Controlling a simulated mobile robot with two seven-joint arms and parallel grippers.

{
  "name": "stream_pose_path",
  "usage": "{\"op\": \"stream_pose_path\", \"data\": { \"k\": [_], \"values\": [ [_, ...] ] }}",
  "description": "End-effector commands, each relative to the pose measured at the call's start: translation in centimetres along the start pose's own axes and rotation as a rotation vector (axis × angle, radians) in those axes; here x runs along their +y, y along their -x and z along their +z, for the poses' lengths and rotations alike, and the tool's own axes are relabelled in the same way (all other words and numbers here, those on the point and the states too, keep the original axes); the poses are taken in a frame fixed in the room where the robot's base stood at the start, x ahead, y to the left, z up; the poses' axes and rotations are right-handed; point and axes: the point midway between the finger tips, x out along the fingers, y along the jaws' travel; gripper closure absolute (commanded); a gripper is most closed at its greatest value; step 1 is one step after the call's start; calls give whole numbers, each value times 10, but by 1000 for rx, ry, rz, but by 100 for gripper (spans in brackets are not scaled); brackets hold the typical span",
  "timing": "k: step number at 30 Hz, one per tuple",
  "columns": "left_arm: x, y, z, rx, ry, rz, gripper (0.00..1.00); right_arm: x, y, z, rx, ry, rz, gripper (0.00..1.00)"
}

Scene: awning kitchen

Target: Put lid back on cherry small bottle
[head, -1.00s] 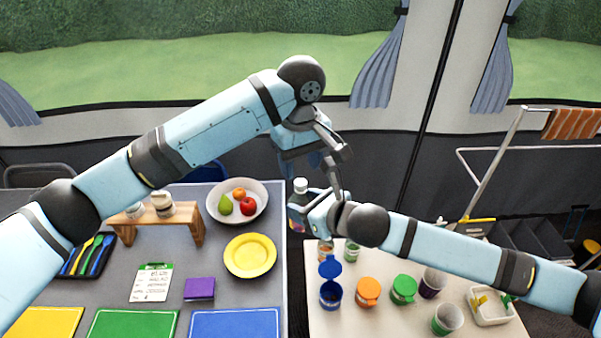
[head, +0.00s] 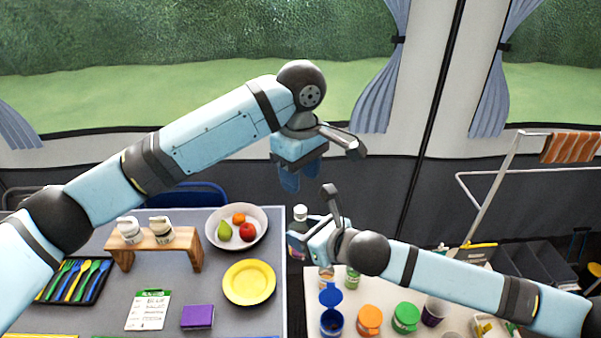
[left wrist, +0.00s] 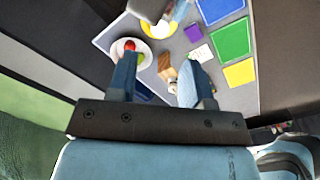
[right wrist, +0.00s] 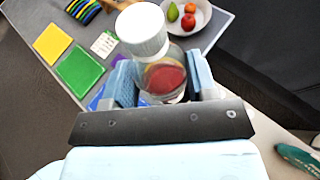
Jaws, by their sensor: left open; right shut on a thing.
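My right gripper (head: 303,238) is shut on a small clear bottle (right wrist: 166,82) with dark red contents, held upright in the gap between the two tables. The bottle (head: 297,246) shows partly behind the fingers in the head view. A white ribbed lid (right wrist: 142,28) sits at the bottle's top; it also shows in the head view (head: 300,213). I cannot tell whether it is fully seated. My left gripper (head: 300,184) is open above the bottle, apart from the lid. Its fingers (left wrist: 155,85) are spread with nothing between them in the left wrist view.
The grey table at left holds a fruit bowl (head: 255,215), a yellow plate (head: 249,282), a wooden stand (head: 157,241) and a cutlery tray (head: 73,280). The pale table at right holds blue (head: 331,318), orange (head: 369,319) and green (head: 405,316) containers and small bottles (head: 352,278).

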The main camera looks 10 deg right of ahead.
Motion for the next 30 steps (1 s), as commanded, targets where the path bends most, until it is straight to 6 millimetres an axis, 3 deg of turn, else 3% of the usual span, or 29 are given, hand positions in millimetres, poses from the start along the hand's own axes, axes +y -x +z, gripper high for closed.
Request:
{"op": "stream_pose_path", "data": {
  "k": [7, 21, 30],
  "values": [
    [0, -12, 0, 0, -1, -3, 54, 0, 0, 0, -1, 0, 0, 100],
    [0, -75, 0, 0, -2, -1, 54, 0, 0, 0, -1, 0, 0, 100],
    [0, -80, 0, 0, -2, 0, 54, 0, 0, 0, -1, 0, 0, 100]
  ]
}}
